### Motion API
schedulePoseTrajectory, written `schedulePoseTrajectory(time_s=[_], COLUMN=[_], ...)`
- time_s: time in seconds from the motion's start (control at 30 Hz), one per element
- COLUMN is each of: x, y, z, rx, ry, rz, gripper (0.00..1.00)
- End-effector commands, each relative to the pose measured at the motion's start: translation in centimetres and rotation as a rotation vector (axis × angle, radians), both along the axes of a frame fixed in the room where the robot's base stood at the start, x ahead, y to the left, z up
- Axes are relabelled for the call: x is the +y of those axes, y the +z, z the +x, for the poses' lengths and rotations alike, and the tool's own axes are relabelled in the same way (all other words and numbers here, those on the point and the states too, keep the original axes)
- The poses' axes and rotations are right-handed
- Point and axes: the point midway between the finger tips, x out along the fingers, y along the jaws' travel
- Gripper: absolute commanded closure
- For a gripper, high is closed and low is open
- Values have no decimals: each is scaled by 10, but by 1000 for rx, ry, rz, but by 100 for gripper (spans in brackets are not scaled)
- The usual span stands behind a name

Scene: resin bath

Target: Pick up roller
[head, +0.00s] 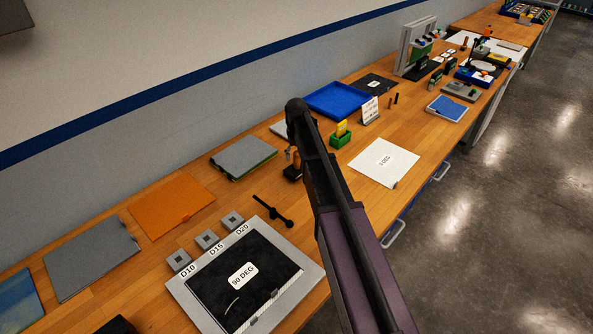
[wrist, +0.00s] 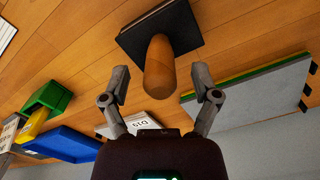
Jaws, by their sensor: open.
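A rounded wooden handle (wrist: 160,68) stands up from a dark square base (wrist: 150,22) in the wrist view. It appears to be the roller's handle; no roller head shows. In the head view the dark base (head: 292,173) sits on the bench beneath my arm's end, with the handle mostly hidden. My gripper (wrist: 160,82) is open and empty, one finger on each side of the handle, with gaps visible on both sides.
A grey plate over green and yellow layers (head: 243,156) lies left of the base. A green box (head: 341,140) and blue tray (head: 337,100) stand to the right and behind. A black rod (head: 272,211) and framed black plate (head: 220,260) lie in front.

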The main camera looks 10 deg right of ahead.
Motion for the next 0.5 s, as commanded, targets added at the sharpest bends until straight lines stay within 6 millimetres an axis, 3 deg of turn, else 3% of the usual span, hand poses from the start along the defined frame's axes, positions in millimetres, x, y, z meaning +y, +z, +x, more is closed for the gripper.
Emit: schedulePoseTrajectory(time_s=[0.4, 0.5], x=[0, 0], y=[0, 0], z=[0, 0], rx=[0, 0], ry=[0, 0], rz=[0, 0], gripper=[21, 48])
